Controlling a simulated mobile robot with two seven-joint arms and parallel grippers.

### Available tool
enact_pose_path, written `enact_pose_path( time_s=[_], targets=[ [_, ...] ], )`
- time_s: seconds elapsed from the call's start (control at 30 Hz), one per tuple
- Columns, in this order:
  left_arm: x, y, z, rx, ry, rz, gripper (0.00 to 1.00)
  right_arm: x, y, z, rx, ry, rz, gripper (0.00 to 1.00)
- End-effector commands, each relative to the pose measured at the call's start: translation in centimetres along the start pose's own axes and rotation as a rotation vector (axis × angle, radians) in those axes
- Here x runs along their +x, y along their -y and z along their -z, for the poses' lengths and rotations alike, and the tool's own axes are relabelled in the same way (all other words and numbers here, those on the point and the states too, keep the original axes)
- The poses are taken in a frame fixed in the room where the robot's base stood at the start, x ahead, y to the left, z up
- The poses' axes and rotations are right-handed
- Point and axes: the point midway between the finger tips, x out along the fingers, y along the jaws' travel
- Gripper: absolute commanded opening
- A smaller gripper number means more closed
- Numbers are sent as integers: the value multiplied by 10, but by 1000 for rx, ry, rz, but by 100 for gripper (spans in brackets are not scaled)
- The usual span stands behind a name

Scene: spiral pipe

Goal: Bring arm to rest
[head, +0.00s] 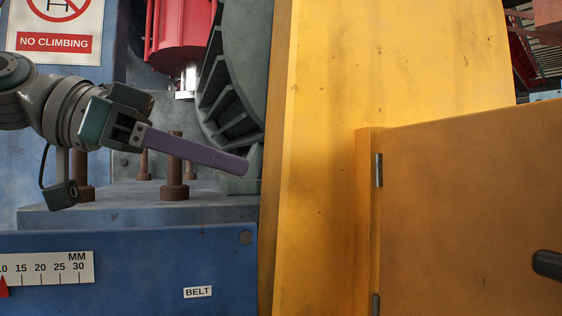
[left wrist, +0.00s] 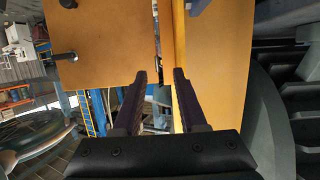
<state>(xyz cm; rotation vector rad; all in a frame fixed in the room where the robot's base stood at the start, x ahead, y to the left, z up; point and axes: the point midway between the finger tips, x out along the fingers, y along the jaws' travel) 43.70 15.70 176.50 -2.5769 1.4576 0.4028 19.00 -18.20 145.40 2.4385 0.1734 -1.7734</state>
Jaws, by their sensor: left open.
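My left gripper (head: 243,165) reaches in from the left in the head view, its purple fingers pointing right above the blue base. The fingers overlap from this side. In the left wrist view my left gripper (left wrist: 160,76) has its two dark fingers apart with nothing between them, so it is open and empty. The fingertips appear near the green-grey ribbed housing (head: 241,60) and the left edge of the yellow guard (head: 330,90); I cannot tell the exact gap. My right gripper is in neither view.
A blue base (head: 120,260) with a BELT label and scale lies below my left arm. Rusty bolts (head: 174,170) stand behind the gripper. A yellow door (head: 470,210) with a black handle (head: 547,264) is at the right. A red cylinder (head: 182,35) hangs above.

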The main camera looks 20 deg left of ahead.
Motion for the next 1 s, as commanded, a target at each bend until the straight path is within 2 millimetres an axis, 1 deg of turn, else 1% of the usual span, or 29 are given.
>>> enact_pose_path(
  time_s=[0.33, 0.37, 0.43, 0.47, 0.57, 0.6, 0.63, 0.67, 0.7, 0.73, 0.77, 0.8, 0.87, 0.9, 0.97, 1.0],
  targets=[
    [1, -1, -2, -2, 4, -1, 41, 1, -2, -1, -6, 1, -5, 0],
    [3, -2, -6, -5, 10, -2, 41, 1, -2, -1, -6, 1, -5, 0],
    [10, -6, -21, -18, 44, -4, 41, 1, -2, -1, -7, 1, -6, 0],
    [16, -10, -32, -26, 68, -5, 41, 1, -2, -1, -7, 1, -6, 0],
    [37, -30, -86, -70, 185, 0, 41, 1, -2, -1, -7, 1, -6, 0],
    [46, -42, -114, -96, 245, 8, 41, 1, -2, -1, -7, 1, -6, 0],
    [51, -53, -136, -116, 292, 20, 41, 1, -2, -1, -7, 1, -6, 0],
    [55, -64, -158, -140, 341, 34, 41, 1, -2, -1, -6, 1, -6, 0],
    [58, -79, -185, -173, 402, 62, 41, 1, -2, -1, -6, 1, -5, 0],
    [58, -90, -203, -198, 445, 87, 41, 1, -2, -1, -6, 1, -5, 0],
    [57, -101, -221, -226, 486, 115, 41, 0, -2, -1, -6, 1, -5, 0],
    [54, -115, -242, -265, 541, 158, 41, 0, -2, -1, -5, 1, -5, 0],
    [43, -135, -270, -329, 615, 232, 41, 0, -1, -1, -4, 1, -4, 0],
    [34, -146, -285, -371, 661, 287, 41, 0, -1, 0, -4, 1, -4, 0],
    [18, -162, -304, -436, 724, 371, 41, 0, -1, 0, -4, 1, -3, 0],
    [6, -171, -314, -475, 762, 426, 41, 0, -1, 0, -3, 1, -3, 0]
  ],
)
